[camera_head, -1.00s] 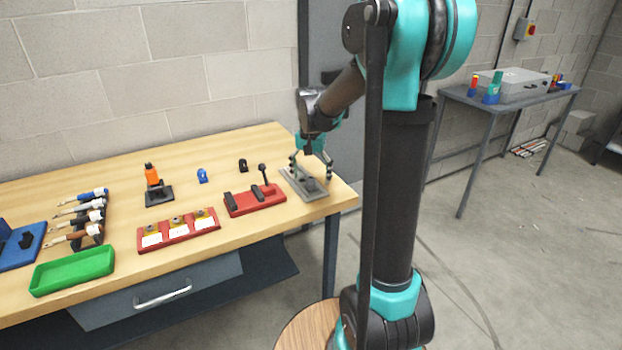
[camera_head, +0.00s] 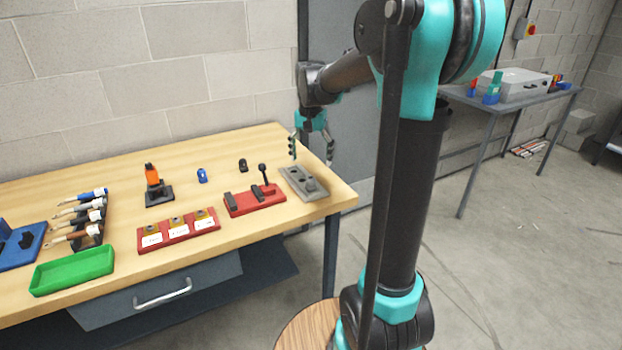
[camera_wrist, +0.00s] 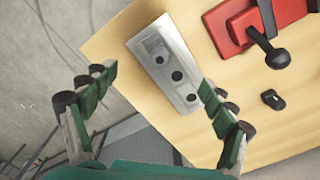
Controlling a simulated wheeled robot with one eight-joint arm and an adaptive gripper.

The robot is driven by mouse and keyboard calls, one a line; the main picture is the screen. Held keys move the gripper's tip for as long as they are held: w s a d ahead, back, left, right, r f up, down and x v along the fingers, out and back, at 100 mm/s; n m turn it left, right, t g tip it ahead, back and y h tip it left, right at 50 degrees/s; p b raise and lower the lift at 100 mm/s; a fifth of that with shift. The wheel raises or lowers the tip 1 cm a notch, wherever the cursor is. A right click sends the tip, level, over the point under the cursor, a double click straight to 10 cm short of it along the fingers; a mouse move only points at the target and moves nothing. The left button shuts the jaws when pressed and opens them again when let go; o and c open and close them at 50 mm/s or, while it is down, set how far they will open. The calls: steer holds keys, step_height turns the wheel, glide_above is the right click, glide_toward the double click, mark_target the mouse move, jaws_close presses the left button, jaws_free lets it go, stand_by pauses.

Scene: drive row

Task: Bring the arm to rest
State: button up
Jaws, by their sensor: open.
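My gripper (camera_head: 312,151) is open and empty, its fingers spread apart. In the head view it hangs above the right end of the wooden bench (camera_head: 120,172), over a grey block with holes (camera_head: 303,184). In the wrist view the gripper (camera_wrist: 146,100) shows both green fingers, with clear space between them. The grey block (camera_wrist: 165,62) lies below and beyond the fingertips there, and nothing is held.
A red fixture with a black-knobbed lever (camera_head: 254,200) stands left of the grey block. A red tray (camera_head: 178,235), a green tray (camera_head: 72,270) and an orange-topped tool (camera_head: 153,178) lie further left. A grey side table (camera_head: 512,100) stands at the back right.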

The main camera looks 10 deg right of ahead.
mark_target(311, 177)
steer(key=shift+r, duration=0.1)
